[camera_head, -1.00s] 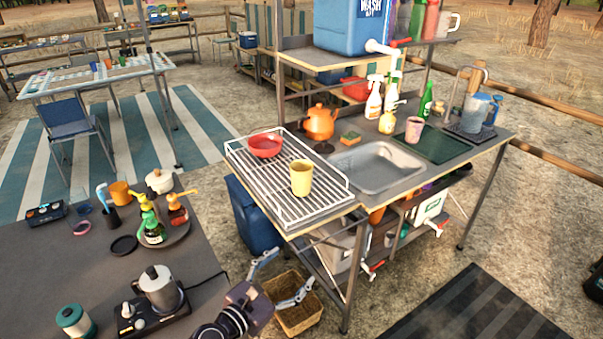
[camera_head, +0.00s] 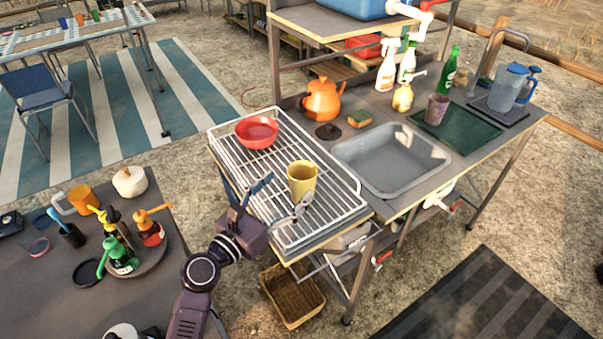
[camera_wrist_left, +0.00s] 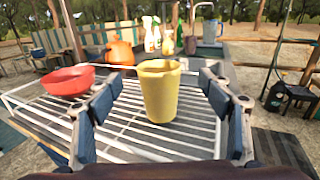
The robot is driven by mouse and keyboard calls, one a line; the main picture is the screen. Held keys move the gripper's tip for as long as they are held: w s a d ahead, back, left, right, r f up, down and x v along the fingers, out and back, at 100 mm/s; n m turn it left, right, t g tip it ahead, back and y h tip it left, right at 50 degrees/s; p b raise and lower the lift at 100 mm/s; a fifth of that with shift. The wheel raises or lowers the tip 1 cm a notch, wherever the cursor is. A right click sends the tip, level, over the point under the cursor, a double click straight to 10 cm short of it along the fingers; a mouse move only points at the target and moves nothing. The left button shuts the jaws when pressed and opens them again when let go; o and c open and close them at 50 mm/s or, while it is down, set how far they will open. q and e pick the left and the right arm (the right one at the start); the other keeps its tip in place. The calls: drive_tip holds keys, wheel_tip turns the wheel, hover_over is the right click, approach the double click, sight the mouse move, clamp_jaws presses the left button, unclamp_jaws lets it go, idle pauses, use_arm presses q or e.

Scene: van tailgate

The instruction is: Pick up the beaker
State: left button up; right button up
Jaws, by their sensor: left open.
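The beaker, a yellow cup (camera_head: 301,176), stands upright on the white wire dish rack (camera_head: 340,168) at the left end of the sink counter. In the left wrist view the beaker (camera_wrist_left: 159,92) appears centred between the two fingers, in front of the palm. My left gripper (camera_head: 281,194) is open at the rack's near edge, with one finger on each side of the beaker's line. It does not visibly grip the beaker. My right gripper is not in view.
A red bowl (camera_head: 257,132) sits on the rack, left of the beaker. An orange kettle (camera_head: 322,101), a sink basin (camera_head: 392,160) and several bottles are farther back. A table with pump bottles (camera_head: 120,255) is at lower left. A wicker basket (camera_head: 292,296) lies below.

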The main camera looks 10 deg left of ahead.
sight(310, 163)
use_arm(q)
drive_tip(key=shift+x, duration=1.25)
drive_tip(key=p+x, duration=0.1)
drive_tip(key=x, duration=0.3)
drive_tip(key=shift+w, duration=0.2)
drive_tip(key=shift+w+f, duration=0.1)
drive_tip(key=shift+w, duration=0.15)
drive_tip(key=c, duration=1.1)
drive_tip(key=shift+c, duration=0.4)
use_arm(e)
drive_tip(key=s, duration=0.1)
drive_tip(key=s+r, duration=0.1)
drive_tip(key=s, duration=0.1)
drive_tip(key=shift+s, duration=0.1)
